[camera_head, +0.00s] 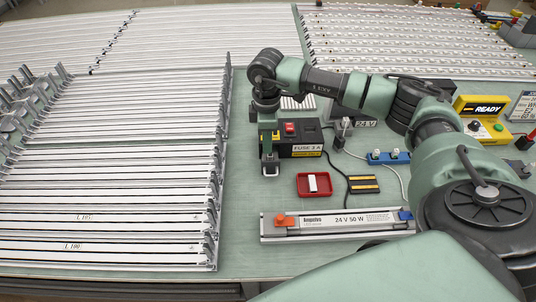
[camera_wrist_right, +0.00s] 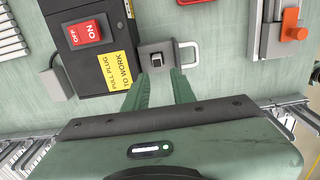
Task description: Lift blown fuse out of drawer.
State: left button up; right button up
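The black power box (camera_head: 300,138) with a red switch and a yellow "FUSE 2 A" label stands mid-table; it also shows in the right wrist view (camera_wrist_right: 80,72). A small grey drawer (camera_wrist_right: 145,49) with a pale loop handle (camera_wrist_right: 197,52) sticks out of its side. A small dark and light piece, apparently the blown fuse (camera_wrist_right: 157,59), sits in the drawer's opening. My right gripper (camera_head: 270,170) points down beside the box. Its green fingers (camera_wrist_right: 159,80) are apart, near the fuse, with nothing visible held. In the head view the gripper hides the drawer. My left gripper is out of view.
A red tray (camera_head: 301,191) with a white piece lies in front of the box. A long 24 V lamp driver (camera_head: 345,222) lies nearer. Lightbox frames (camera_head: 120,170) fill the left. Cables, a blue connector strip (camera_head: 388,157) and a yellow tester (camera_head: 483,120) stand right.

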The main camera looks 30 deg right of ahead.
aim_at(270, 159)
jog(key=shift+s+d+f+p, duration=0.1)
jog(key=shift+s+f+p, duration=0.05)
jog(key=shift+f+p, duration=0.3)
jog(key=shift+s+d+f+p, duration=0.1)
jog(key=shift+s+f+p, duration=0.05)
jog(key=shift+f+p, duration=0.25)
jog(key=f, duration=0.3)
jog(key=shift+w, duration=0.35)
jog(key=shift+f+p, duration=0.25)
jog(key=shift+p, duration=0.05)
grip_shut()
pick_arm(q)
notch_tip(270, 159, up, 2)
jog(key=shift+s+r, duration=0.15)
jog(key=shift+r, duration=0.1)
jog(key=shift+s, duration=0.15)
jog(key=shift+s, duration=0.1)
pick_arm(e)
jog(key=shift+r, duration=0.15)
